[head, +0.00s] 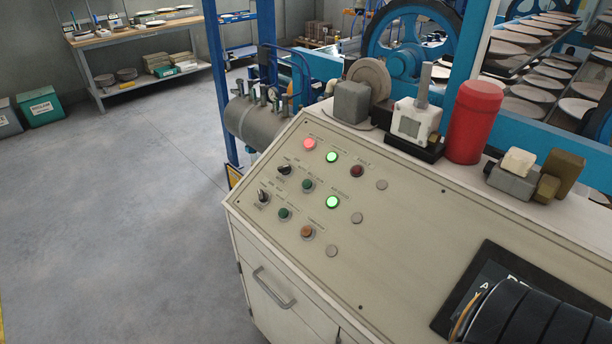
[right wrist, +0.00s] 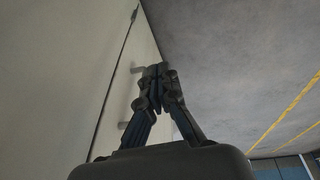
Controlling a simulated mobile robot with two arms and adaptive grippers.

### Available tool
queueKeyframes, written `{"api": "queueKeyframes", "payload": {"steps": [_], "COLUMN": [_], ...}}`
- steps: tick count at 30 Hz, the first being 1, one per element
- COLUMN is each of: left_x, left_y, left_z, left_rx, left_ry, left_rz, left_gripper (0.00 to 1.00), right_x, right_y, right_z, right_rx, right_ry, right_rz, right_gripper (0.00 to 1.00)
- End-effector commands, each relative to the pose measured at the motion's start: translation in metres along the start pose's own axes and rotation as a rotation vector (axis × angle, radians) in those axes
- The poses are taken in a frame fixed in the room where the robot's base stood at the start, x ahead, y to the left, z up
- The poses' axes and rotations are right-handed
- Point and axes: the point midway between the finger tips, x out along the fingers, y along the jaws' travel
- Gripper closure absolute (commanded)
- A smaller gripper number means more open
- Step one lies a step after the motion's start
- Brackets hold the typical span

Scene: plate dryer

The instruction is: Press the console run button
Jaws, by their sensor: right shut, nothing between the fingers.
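The console (head: 400,235) has a sloped cream panel with several buttons, lamps and knobs. Two dark green buttons, an upper one (head: 307,185) and a lower one (head: 284,214), sit beside two black selector knobs. An orange button (head: 307,232) is near the panel's front edge. A red lamp (head: 309,143) and two green lamps (head: 331,157) are lit. The labels are too small to tell which button is run. My right gripper (right wrist: 156,76) is shut and empty beside a pale cabinet face in the right wrist view. My left gripper is not in view.
A dark screen (head: 490,285) is partly hidden by my black arm at lower right. A red cylinder (head: 475,121) and several blocks stand on the console's back ledge. The cabinet door has a handle (head: 274,288). Grey floor (head: 120,200) is clear at left.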

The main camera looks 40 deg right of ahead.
Motion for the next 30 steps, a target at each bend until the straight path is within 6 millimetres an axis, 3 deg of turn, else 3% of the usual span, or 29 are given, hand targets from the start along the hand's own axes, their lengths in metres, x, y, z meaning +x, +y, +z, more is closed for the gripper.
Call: {"api": "queueKeyframes", "payload": {"steps": [1, 6, 10, 15, 21, 24, 30], "left_x": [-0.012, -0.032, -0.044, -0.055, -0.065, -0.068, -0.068], "left_y": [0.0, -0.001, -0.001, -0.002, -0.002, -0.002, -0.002], "left_z": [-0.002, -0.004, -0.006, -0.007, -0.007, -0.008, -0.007], "left_rx": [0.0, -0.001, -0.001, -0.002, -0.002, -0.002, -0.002], "left_ry": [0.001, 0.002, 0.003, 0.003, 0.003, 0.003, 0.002], "left_rz": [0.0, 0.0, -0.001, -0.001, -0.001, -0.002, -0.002], "left_gripper": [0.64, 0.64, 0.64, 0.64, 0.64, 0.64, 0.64], "right_x": [-0.029, -0.113, -0.182, -0.252, -0.31, -0.33, -0.344], "right_y": [0.007, 0.036, 0.059, 0.082, 0.106, 0.124, 0.167], "right_z": [-0.033, -0.113, -0.156, -0.184, -0.206, -0.224, -0.281], "right_rx": [0.025, 0.129, 0.223, 0.327, 0.449, 0.549, 0.799], "right_ry": [0.032, 0.11, 0.165, 0.218, 0.278, 0.331, 0.49], "right_rz": [0.019, 0.095, 0.151, 0.201, 0.253, 0.298, 0.41], "right_gripper": [1.0, 1.0, 1.0, 1.0, 1.0, 1.0, 1.0]}}
